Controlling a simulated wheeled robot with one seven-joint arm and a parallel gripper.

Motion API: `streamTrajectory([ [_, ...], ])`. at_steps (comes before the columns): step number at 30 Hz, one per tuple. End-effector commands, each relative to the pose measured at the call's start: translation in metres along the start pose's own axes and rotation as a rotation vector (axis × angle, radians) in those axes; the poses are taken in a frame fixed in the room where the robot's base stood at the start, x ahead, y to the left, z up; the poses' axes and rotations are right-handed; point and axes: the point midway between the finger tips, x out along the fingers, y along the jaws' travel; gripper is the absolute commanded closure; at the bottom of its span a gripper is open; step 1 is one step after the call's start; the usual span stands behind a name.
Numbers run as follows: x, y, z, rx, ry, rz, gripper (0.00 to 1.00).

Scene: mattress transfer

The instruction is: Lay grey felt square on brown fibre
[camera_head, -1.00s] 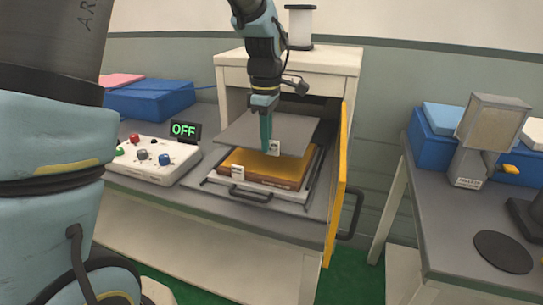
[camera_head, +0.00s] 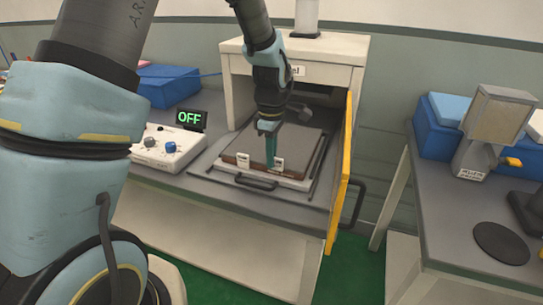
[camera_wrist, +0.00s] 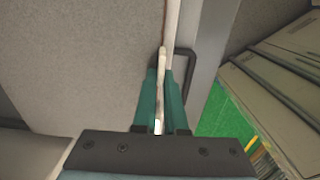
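The grey felt square (camera_head: 298,144) lies roughly level over the stack in the pulled-out drawer, its front edge low. It fills the left of the wrist view (camera_wrist: 80,55). A brown edge, the brown fibre (camera_head: 229,157), shows under its front edge; the yellow-orange face seen earlier is covered. White tags show at the front of the stack. My gripper (camera_head: 270,163) points down at the felt's front edge. In the wrist view, its teal fingers (camera_wrist: 162,75) are close together around a thin pale tab at the felt's edge. Whether the felt fully touches the fibre is unclear.
The drawer tray has a black front handle (camera_head: 256,183). A yellow-edged door (camera_head: 338,195) stands open at its right. A side table (camera_head: 440,215) at right holds blue boxes and a lamp-like device.

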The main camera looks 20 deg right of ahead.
Motion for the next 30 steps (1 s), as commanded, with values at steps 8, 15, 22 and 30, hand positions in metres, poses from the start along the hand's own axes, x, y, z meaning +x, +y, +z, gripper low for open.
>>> streamTrajectory([
  [8, 0.0, 0.0, 0.0, 0.0, 0.0, 0.0, 0.61],
  [15, -0.002, 0.0, 0.0, 0.0, 0.0, 0.0, 0.61],
  [22, -0.025, 0.002, 0.0, 0.001, 0.0, 0.006, 0.61],
  [30, -0.082, 0.001, 0.0, 0.0, 0.0, 0.006, 0.61],
])
